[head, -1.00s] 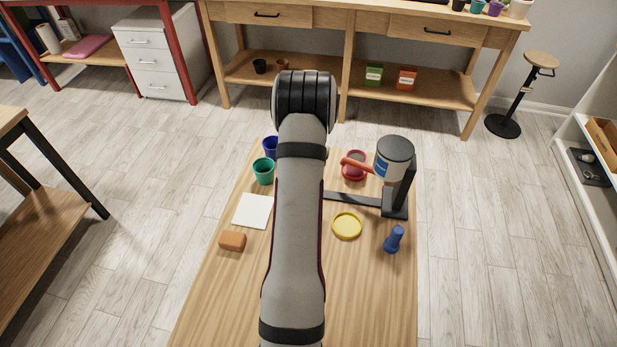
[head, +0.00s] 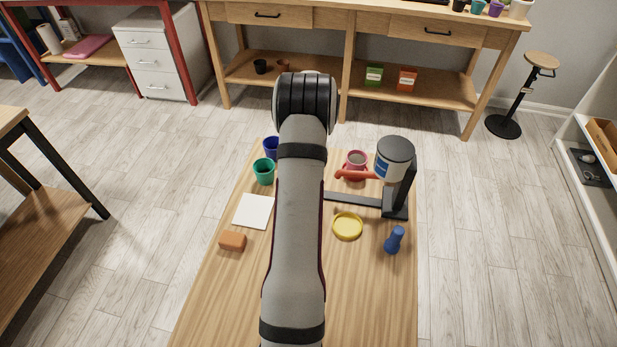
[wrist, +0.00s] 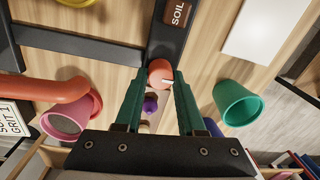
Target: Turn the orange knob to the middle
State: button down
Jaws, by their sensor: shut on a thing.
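The orange knob (wrist: 160,73) is round with a white mark pointing right in the wrist view. It sits on a dark bar with a brown SOIL label (wrist: 178,14). My gripper's (wrist: 160,80) two green fingers are closed on the knob, one on each side. In the head view my arm hides the knob and the gripper. The grey canister (head: 394,158) stands on a black stand (head: 397,205). Its orange-red spout (head: 354,175) points left in the head view; the spout (wrist: 40,89) also shows in the wrist view, near the pink pot (wrist: 70,112).
On the wooden table are a green pot (head: 264,171), a blue pot (head: 271,147), a white sheet (head: 253,211), an orange block (head: 232,240), a yellow dish (head: 347,227) and a blue bottle-like object (head: 394,240). The front of the table is clear.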

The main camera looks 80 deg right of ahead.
jog(key=c, duration=0.5)
grip_release()
jog(key=r, duration=1.5)
jog(key=shift+s+r, duration=0.35)
